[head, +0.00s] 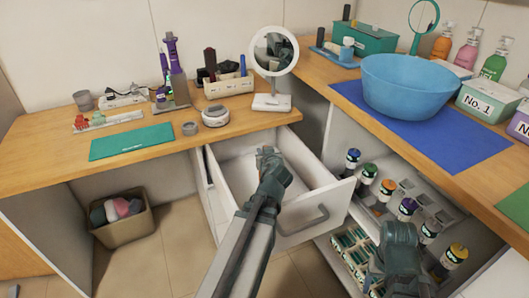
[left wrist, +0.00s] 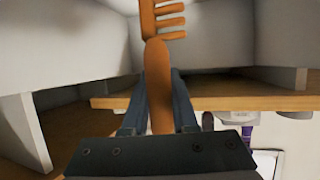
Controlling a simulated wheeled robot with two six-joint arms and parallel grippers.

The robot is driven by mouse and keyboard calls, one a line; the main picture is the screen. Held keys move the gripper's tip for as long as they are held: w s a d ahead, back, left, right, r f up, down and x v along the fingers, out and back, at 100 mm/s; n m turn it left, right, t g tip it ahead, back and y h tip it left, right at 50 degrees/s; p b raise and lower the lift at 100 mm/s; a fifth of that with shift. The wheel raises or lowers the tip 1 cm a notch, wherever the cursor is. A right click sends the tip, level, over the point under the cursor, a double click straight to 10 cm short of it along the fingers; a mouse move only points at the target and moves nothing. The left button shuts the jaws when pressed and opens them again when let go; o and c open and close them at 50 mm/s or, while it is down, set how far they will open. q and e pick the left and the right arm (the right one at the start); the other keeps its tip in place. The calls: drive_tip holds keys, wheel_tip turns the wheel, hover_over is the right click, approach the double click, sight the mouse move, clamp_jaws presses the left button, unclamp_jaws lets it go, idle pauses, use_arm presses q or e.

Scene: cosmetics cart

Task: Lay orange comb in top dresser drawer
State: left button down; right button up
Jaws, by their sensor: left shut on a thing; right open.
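The orange comb (left wrist: 158,75) shows in the left wrist view, its handle between the two fingers of my left gripper (left wrist: 159,110) and its teeth at the top. In the head view the comb is hidden. There my left gripper (head: 268,155) is over the open top drawer (head: 318,208) of the dresser, shut on the comb. I cannot tell whether the comb touches the drawer floor. The drawer's visible inside looks empty. My right gripper (head: 398,262) is open, at the lower right in front of the bottle shelves.
The wooden dresser top holds a round mirror (head: 273,50), a green mat (head: 131,142) and a brush holder (head: 228,84). A blue basin (head: 416,82) stands on the right counter. Several bottles (head: 387,188) stand in the open cart shelf near my right arm. A bin (head: 124,226) is at the lower left.

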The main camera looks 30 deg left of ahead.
use_arm(q)
drive_tip(key=shift+f+b, duration=0.95)
drive_tip(key=shift+f, duration=0.05)
use_arm(e)
drive_tip(key=shift+f, duration=1)
use_arm(q)
drive_tip(key=c, duration=0.6)
unclamp_jaws()
drive_tip(key=shift+s+r, duration=0.1)
use_arm(e)
drive_tip(key=shift+d+r, duration=0.1)
